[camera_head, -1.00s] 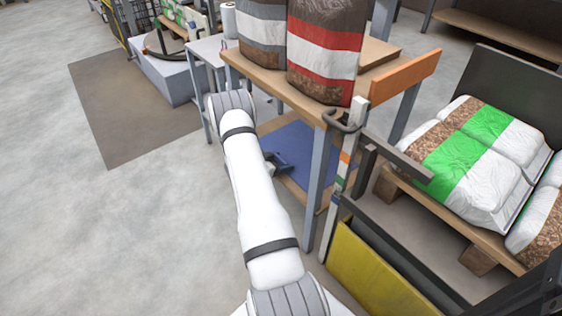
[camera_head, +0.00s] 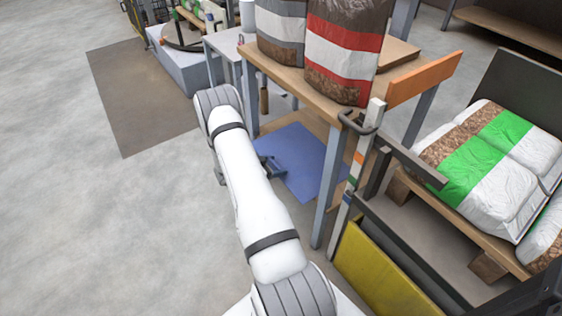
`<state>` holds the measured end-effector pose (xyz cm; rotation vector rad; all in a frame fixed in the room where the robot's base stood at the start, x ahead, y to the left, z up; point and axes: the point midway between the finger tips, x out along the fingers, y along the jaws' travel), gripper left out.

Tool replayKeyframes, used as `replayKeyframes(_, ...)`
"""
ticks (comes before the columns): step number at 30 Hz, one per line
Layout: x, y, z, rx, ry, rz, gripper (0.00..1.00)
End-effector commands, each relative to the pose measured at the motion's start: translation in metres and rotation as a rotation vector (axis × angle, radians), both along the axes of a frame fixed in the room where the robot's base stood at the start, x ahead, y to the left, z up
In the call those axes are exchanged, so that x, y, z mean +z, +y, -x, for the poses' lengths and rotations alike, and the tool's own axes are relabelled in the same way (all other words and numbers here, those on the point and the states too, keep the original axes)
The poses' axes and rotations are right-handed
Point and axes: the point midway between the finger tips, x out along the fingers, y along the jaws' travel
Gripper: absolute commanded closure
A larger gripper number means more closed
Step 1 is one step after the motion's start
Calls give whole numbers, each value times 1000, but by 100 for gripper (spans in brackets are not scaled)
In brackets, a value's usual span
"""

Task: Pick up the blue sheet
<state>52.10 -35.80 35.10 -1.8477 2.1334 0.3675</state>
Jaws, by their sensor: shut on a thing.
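The blue sheet (camera_head: 308,155) is flat and thin, under the wooden-topped table, at the level of its low wooden shelf. Its near left part reaches out toward my arm. My gripper (camera_head: 275,168) is at the sheet's left side, shut on its edge. The fingertips are small and dark here, so the exact grip is hard to see. A table leg covers part of the sheet's right side, and my white arm stands just left of it.
Two filled bags (camera_head: 342,50) stand on the table (camera_head: 290,75) above the sheet. A table leg (camera_head: 325,190) and a striped upright post (camera_head: 352,185) are close on the right. A yellow panel (camera_head: 380,275) stands in front. Open floor (camera_head: 110,220) lies left.

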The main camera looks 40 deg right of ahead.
Motion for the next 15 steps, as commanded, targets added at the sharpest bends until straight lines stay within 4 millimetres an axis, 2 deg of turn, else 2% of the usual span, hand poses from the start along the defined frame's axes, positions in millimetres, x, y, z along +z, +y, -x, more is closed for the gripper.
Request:
replayKeyframes(6, 0, 8, 1, -3, 2, -1, 56)
replayKeyframes(15, -1, 9, 1, -5, 2, -1, 56)
